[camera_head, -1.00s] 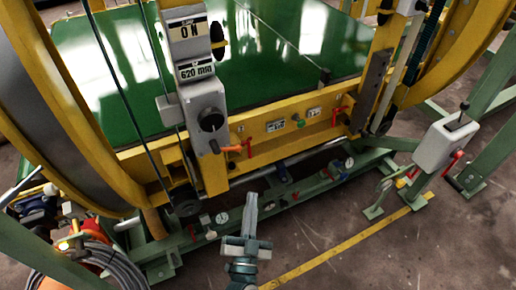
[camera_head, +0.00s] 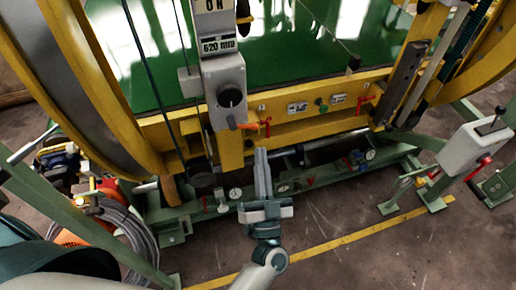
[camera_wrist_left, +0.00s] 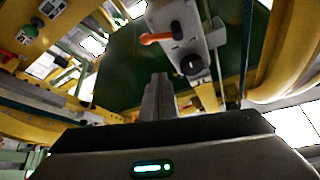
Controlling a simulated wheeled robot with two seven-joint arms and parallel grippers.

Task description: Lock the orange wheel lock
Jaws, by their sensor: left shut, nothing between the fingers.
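The orange wheel lock (camera_head: 242,125) is a small orange handle at the lower right of a grey box (camera_head: 226,88) with a black round knob. The handle also shows in the left wrist view (camera_wrist_left: 156,38), pointing left from the box. My left gripper (camera_head: 261,152) is shut and empty, its fingers pointing up, below and a little right of the orange handle and apart from it. In the left wrist view its fingertips (camera_wrist_left: 158,78) are just below the handle in the picture. My right gripper is not in view.
A green lower frame (camera_head: 330,172) with gauges runs below. A white box (camera_head: 472,148) stands at right. The floor in front is open.

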